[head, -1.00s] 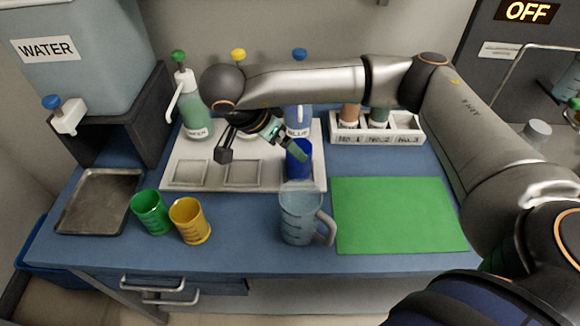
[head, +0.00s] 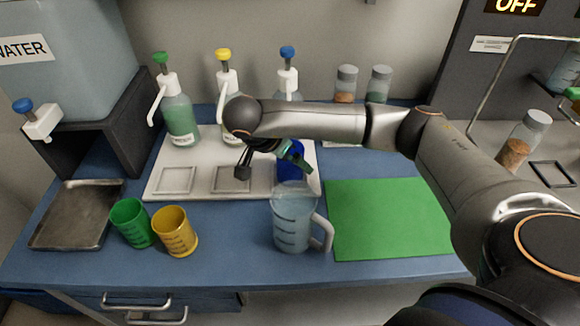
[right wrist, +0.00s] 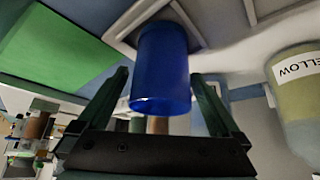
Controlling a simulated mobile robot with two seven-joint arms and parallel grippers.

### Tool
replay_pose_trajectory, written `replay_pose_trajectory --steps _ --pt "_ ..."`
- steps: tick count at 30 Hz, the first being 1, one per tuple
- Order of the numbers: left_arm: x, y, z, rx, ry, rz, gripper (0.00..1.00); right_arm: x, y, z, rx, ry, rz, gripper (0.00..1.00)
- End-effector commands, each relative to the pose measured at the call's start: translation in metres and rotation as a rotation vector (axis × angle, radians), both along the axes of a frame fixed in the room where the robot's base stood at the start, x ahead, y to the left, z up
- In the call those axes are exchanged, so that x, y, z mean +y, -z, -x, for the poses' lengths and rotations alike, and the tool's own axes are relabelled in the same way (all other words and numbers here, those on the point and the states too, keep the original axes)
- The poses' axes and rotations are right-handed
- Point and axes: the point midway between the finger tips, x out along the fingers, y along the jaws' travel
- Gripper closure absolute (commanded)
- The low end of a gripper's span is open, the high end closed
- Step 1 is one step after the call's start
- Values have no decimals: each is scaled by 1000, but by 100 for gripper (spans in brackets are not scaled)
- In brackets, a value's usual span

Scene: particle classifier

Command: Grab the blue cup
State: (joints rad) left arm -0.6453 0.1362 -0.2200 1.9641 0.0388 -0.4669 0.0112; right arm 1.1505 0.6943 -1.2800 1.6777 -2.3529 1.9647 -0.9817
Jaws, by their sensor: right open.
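The blue cup (head: 289,172) stands at the right end of the white tray (head: 205,158), partly hidden behind the clear measuring jug (head: 292,222) and my right gripper. My right gripper (head: 270,162) is open over the tray at the cup, its arm coming in from the right. In the right wrist view the blue cup (right wrist: 160,68) shows between the two spread fingers of the gripper (right wrist: 160,80), with gaps on both sides. The cup looks upright in its square. My left gripper is not in view.
A green cup (head: 132,223) and a yellow cup (head: 175,232) stand at the front left, beside a metal tray (head: 75,215). Pump bottles (head: 180,115) line the back. A green mat (head: 388,220) lies bare to the right of the jug.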

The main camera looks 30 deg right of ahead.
Motion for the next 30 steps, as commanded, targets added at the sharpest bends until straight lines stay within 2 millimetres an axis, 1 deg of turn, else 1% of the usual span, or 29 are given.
replay_pose_trajectory --steps 1,3,6,13,14,30 --pt "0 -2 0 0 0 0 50 -6 6 -2 3 4 2 0" --pt "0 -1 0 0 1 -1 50 -10 14 -3 2 2 0 0" --pt "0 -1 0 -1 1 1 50 -14 20 -4 0 0 0 0" --pt "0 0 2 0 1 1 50 -14 22 -5 -1 -1 0 0" --pt "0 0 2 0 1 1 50 -14 22 -5 -1 -1 0 1" --pt "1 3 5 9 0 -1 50 -14 21 -5 -1 -1 0 62"
